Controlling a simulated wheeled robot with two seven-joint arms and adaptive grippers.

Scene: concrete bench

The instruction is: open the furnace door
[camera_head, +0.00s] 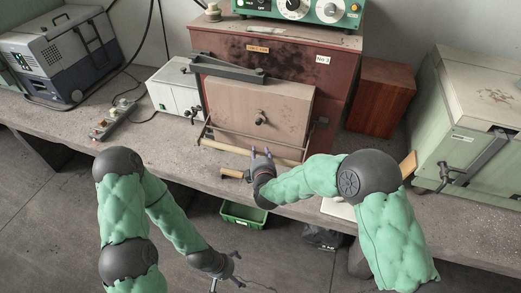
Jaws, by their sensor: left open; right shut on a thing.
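The furnace (340,80) is a red-brown box labelled "No 3" on the bench. Its pale door (235,100) covers the front, with a dark knob in the middle and a dark lever arm along the top. A pale handle bar (222,146) runs across below the door face. My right gripper (261,153) is at this bar, shut on it as far as I can see; the hand hides part of the contact. My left gripper (226,284) is open and empty, low in front of the bench, well away from the door.
A green control box (300,10) sits on the furnace. A white box (172,92) stands at its left, a brown box (383,95) and a pale green cabinet (470,110) at its right. A wooden-handled tool (232,173) lies near the bench edge.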

